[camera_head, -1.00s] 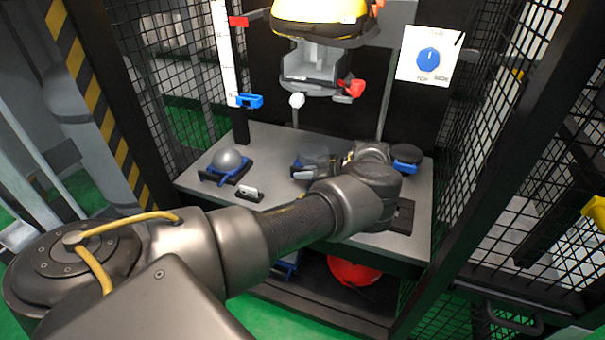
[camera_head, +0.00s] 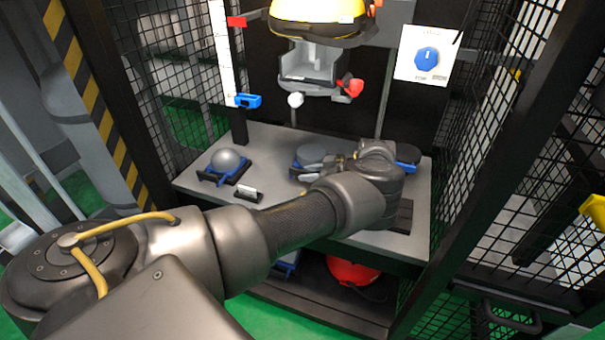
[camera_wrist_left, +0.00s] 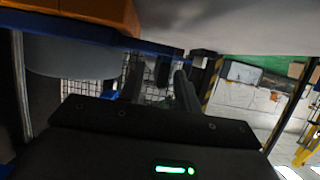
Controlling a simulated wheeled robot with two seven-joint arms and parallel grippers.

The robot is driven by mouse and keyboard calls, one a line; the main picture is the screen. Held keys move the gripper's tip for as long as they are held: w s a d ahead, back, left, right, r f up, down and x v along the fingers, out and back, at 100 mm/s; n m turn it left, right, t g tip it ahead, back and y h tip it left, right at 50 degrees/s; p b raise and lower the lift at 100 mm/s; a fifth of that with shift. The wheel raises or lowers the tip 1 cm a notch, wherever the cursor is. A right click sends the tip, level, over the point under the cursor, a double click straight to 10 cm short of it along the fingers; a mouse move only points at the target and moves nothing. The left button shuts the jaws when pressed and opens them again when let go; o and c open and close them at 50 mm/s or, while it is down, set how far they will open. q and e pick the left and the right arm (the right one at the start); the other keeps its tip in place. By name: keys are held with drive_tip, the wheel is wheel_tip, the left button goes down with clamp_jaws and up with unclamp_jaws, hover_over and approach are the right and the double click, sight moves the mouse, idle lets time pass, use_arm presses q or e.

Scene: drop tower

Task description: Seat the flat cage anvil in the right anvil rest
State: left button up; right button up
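A flat grey disc, seemingly the flat cage anvil (camera_head: 313,153), lies at a blue rest (camera_head: 297,166) at the back middle of the bench. A round grey body also shows at the left in the left wrist view (camera_wrist_left: 70,57). My left gripper (camera_head: 340,164) is just right of the disc, fingers pointing left; its two fingers stand apart with nothing seen between them in the left wrist view (camera_wrist_left: 160,84). Another blue rest, at the right (camera_head: 406,165), is partly hidden behind my left wrist; I cannot tell whether anything sits in it. My right gripper is out of view.
A grey ball-shaped piece (camera_head: 229,160) sits in a blue rest at the bench's left. A small block (camera_head: 247,194) lies before it. The yellow-topped drop head (camera_head: 318,25) hangs above. Mesh walls (camera_head: 500,150) flank the bench, and a red object (camera_head: 352,271) is below.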

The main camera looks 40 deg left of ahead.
use_arm(q)
drive_tip(key=v, duration=0.8)
drive_tip(key=shift+w+r+b, duration=0.15)
drive_tip(key=shift+r+b, duration=0.1)
drive_tip(key=shift+b, duration=0.05)
